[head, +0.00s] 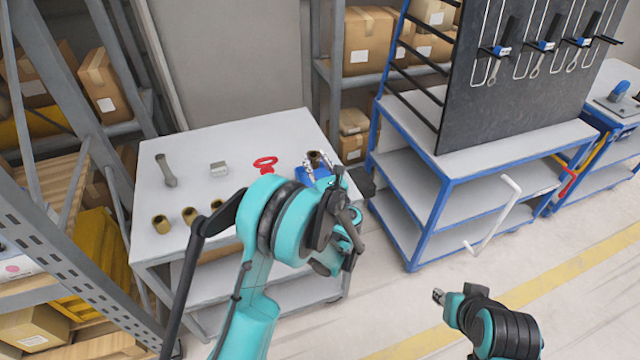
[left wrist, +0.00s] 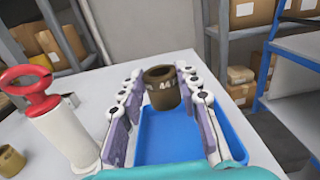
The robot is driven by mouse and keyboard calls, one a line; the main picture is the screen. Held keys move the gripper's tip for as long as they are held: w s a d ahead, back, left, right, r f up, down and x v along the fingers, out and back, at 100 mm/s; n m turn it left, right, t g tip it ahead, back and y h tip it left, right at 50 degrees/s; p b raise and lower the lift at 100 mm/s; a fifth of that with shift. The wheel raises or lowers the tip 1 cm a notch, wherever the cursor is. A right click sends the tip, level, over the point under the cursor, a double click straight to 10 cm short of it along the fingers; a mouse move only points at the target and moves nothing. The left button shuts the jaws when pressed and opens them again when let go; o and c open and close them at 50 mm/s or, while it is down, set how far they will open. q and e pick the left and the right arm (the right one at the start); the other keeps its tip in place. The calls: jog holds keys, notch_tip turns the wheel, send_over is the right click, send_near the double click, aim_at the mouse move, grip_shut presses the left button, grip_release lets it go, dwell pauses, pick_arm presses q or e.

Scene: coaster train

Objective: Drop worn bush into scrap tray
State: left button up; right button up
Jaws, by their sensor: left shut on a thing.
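The worn bush (left wrist: 161,92), a dull brown hollow cylinder with pale marks, sits upright between the fingertips of my left gripper (left wrist: 160,100). The gripper is shut on it. The blue scrap tray (left wrist: 175,140) lies below and behind the bush; its visible floor is bare. In the head view my left gripper (head: 316,167) is at the table's right side, with the bush (head: 314,156) above the tray (head: 309,176), which the arm partly hides. Part of my right arm shows at lower right; its small grey end (head: 439,296) does not show its finger state.
The grey table (head: 215,145) also holds several brass bushes (head: 161,223), a wrench-like bar (head: 166,170), a small grey block (head: 218,168) and a red-handled white tool (left wrist: 68,135) left of the tray. A blue-framed tool trolley (head: 440,190) stands to the right.

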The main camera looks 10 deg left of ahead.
pick_arm(q)
jog(key=o, duration=1.3)
jog(key=shift+s+d, duration=0.1)
jog(key=v, duration=1.1)
jog(key=shift+s+d, duration=0.15)
jog(key=shift+s, duration=0.15)
